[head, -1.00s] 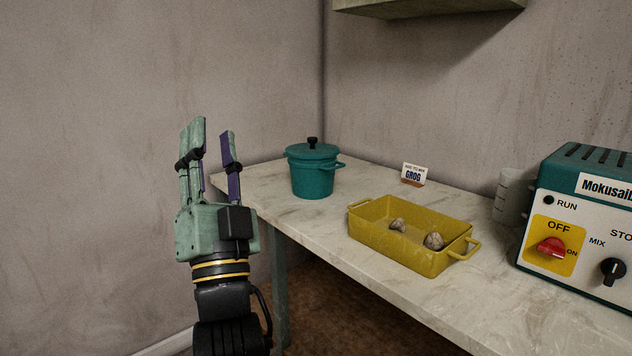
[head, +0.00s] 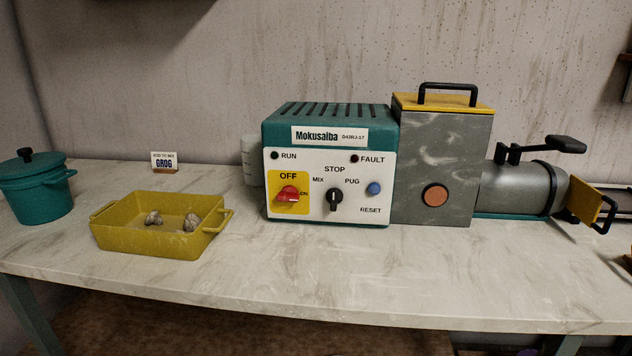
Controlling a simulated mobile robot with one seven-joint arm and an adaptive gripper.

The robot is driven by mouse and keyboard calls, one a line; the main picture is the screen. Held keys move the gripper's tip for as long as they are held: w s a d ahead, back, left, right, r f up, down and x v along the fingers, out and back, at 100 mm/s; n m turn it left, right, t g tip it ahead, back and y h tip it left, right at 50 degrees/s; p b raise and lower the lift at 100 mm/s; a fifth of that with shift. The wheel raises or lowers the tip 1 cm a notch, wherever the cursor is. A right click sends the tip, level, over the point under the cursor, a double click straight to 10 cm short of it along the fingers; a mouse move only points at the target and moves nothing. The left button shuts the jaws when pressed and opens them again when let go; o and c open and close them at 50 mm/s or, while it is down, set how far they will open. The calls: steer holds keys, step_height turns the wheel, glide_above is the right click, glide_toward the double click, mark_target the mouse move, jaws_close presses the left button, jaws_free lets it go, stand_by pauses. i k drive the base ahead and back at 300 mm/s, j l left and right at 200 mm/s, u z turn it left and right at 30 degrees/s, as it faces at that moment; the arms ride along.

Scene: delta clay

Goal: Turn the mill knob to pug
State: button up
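The mill (head: 436,160) stands on the table with its teal control box (head: 330,130) on the left. The black mill knob (head: 335,199) is on the white front panel, below the labels MIX at left, STOP at top and PUG at right. It seems to point up at STOP. A red switch (head: 288,195) on a yellow plate, marked OFF and ON, sits left of the knob; its exact setting is hard to read. A blue RESET button (head: 373,189) is to the right. The RUN and FAULT lamps look dark. My gripper is out of view.
A yellow tray (head: 150,238) with grey lumps stands left of the mill. A teal lidded pot (head: 37,200) is at far left. A GROG sign (head: 164,162) and a pale container (head: 251,160) stand behind. The table (head: 330,285) is clear in front of the panel.

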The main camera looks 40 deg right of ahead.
mark_target(334, 196)
steer(key=z, duration=1)
